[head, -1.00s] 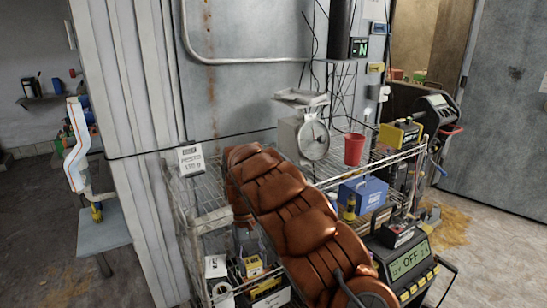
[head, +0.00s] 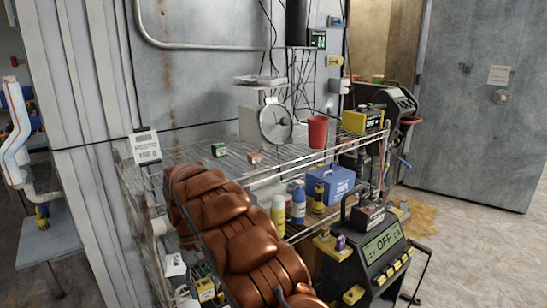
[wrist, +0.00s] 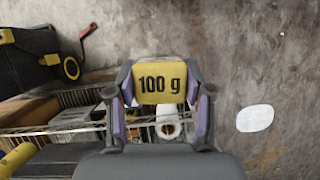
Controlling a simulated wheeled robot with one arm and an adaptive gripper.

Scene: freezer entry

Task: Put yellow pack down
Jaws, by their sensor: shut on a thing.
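The yellow pack (wrist: 162,82), a block marked "100 g", sits between the fingers of my gripper (wrist: 160,98) in the wrist view. My gripper is shut on it. Beneath and beyond it in that view are wire shelf bars (wrist: 60,130) and bare floor. I see no contact between the pack and a shelf. In the head view my copper-coloured arm reaches over the wire rack; my gripper and the held pack are not seen there.
The rack's top shelf (head: 195,153) carries a dial scale (head: 275,123), a red cup (head: 317,131), a yellow device (head: 362,121) and two small boxes. Bottles and a blue case (head: 335,184) stand below. A black machine with a display (head: 380,250) is at right. Part of the top shelf is bare.

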